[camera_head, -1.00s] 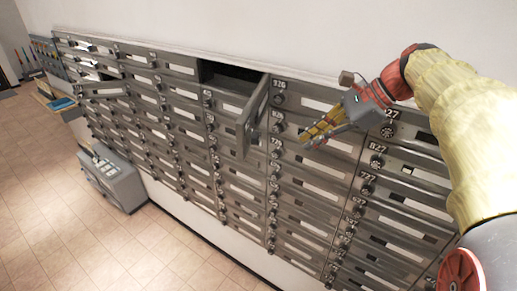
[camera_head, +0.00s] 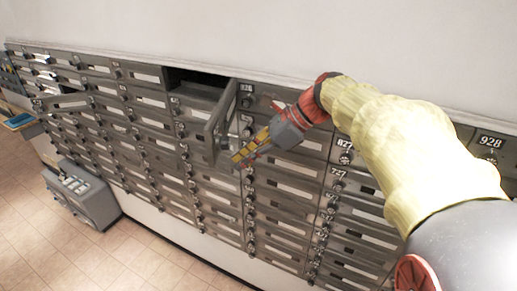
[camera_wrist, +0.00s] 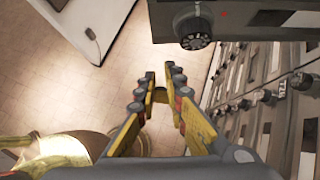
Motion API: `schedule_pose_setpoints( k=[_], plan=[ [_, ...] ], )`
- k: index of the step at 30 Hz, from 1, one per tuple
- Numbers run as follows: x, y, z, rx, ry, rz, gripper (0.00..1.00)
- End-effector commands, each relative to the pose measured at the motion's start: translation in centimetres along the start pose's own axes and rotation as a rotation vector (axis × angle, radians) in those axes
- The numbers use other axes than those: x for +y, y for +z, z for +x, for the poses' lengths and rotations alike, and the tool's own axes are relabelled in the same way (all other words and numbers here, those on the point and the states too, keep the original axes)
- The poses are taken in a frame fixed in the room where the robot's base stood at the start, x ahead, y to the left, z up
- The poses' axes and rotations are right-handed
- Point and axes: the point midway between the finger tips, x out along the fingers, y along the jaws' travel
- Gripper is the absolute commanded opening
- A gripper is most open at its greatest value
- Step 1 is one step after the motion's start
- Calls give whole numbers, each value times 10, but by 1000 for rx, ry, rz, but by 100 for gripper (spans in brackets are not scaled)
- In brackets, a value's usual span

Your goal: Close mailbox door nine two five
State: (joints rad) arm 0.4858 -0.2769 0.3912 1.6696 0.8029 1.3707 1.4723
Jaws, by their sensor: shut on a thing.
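An open mailbox door (camera_head: 222,117) stands swung out from the dark top-row compartment (camera_head: 200,84), just left of the box labelled 926 (camera_head: 245,88). Its own number is not readable. In the wrist view the door (camera_wrist: 245,20) is at the top, with its round dark lock (camera_wrist: 195,32) facing me. My gripper (camera_head: 236,162) is right of the door, close to its lower outer part. In the wrist view its fingertips (camera_wrist: 161,70) are close together below the lock, with a narrow gap. I cannot make out what is between them, or whether they touch the door.
The grey mailbox wall (camera_head: 150,140) has rows of closed doors with locks and labels. Another door (camera_head: 60,101) stands open at the far left. A grey box (camera_head: 82,193) stands on the floor at left. The tiled floor (camera_head: 110,258) in front is clear.

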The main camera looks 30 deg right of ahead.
Motion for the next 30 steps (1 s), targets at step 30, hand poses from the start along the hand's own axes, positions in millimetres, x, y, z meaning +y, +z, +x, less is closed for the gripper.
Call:
schedule_pose_setpoints(
  k=[30],
  plan=[
    [5,43,36,0,-38,33,0]
  ],
)
